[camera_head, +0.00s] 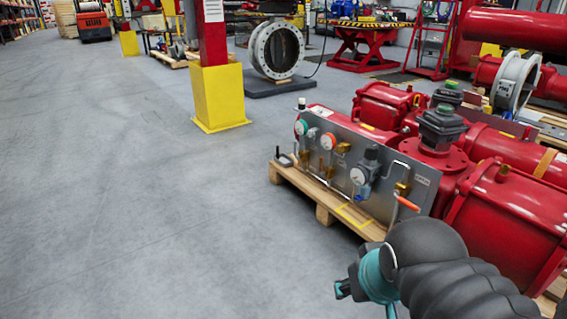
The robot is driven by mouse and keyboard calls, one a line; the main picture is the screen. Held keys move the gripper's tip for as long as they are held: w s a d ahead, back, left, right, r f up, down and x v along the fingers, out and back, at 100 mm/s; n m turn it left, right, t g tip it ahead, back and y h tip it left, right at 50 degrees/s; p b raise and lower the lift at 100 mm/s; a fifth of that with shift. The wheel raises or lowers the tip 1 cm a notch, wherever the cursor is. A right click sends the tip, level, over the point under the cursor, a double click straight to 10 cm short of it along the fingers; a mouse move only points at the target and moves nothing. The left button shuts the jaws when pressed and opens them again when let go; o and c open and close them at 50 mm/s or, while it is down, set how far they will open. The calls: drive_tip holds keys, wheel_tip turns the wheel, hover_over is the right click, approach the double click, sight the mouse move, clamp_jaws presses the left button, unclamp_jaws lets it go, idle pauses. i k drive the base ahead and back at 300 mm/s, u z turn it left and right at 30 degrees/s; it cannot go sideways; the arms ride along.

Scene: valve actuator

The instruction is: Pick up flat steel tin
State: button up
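I cannot make out a flat steel tin in the head view. Part of my own arm, with a black ribbed sleeve and teal joint parts, fills the lower right corner. A small dark item (285,159) lies at the left end of the wooden pallet (318,197), too small to name surely.
A red valve actuator (513,215) with a grey gauge panel (340,165) stands on the pallet beside my arm. A yellow-based red column (216,95) stands further back. A large flanged valve (258,50) rests behind it. The grey floor at left is clear.

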sight(285, 161)
drive_tip(key=u, duration=0.55)
drive_tip(key=k, duration=0.65)
drive_tip(key=u, duration=0.8)
drive_tip(key=i, duration=3.3)
drive_tip(key=z, duration=0.2)
drive_tip(key=i, duration=1.85)
drive_tip(key=z, duration=1.2)
drive_tip(key=i, duration=1.1)
drive_tip(key=z, duration=1.65)
drive_tip(key=i, duration=0.75)
drive_tip(key=z, duration=0.35)
